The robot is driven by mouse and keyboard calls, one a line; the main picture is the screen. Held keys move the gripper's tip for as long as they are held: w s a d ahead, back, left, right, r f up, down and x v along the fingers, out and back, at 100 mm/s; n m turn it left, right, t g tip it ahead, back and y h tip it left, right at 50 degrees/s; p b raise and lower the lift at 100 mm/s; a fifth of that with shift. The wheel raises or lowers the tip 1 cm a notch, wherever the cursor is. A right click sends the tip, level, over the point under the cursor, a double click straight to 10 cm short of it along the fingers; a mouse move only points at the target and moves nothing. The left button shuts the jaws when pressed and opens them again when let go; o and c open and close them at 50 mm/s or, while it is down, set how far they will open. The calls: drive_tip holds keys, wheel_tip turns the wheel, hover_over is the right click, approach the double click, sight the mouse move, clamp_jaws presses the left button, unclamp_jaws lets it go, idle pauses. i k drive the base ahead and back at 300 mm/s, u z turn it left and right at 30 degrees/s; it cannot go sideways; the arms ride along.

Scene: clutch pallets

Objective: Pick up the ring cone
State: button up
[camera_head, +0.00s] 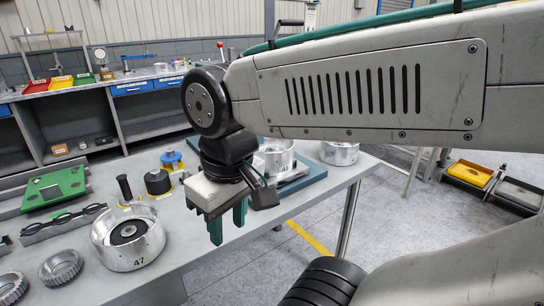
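I cannot tell for sure which part is the ring cone. A silver ring-shaped housing marked 47 (104,234) stands on the grey table (190,268), with a dark round part (127,231) inside it. Two toothed rings, one lying flat (60,268) and one cut off by the left edge (11,287), lie left of it. My gripper (228,222) hangs above the table near its front right edge, right of the housing. Its two green fingers point down and stand apart, with nothing seen between them.
A blue-grey pallet with silver housings (278,160) is partly hidden behind my gripper; another silver housing (339,153) stands right of it. A black cylinder (158,181), a black peg (124,187) and a green plate (55,186) lie farther back. Bare table lies between housing and gripper.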

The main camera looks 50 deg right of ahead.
sight(186, 175)
drive_tip(key=u, duration=0.45)
drive_tip(key=k, duration=0.6)
drive_tip(key=u, duration=0.7)
drive_tip(key=i, duration=0.75)
drive_tip(key=z, duration=0.95)
drive_tip(key=i, duration=0.65)
drive_tip(key=z, duration=0.75)
